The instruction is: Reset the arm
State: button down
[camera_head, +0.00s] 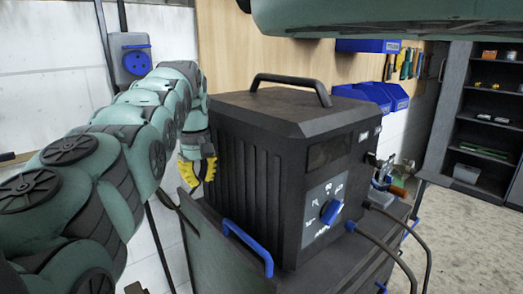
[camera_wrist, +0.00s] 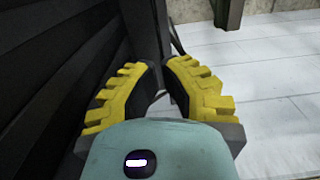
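My green arm reaches in from the left in the head view. My gripper (camera_head: 197,172) has yellow ridged fingers and hangs beside the left side of a black machine (camera_head: 262,180). In the wrist view my gripper (camera_wrist: 160,85) points at the pale floor, with a gap between the yellow fingertips and nothing held between them. The dark ribbed side of the machine (camera_wrist: 40,60) fills the left of the wrist view, close to the left finger. I cannot tell whether they touch.
The machine has a top handle (camera_head: 290,84), a blue knob (camera_head: 331,211) and cables (camera_head: 385,240). It stands on a cart with a blue handle (camera_head: 248,246). A blue socket (camera_head: 136,62) is on the wall behind my arm. Shelves (camera_head: 488,110) stand at the right; floor before them looks clear.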

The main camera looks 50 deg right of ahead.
notch_tip(320, 180, up, 7)
jog(key=p, duration=0.5)
jog(key=shift+w+f, duration=0.15)
jog(key=shift+a, duration=0.1)
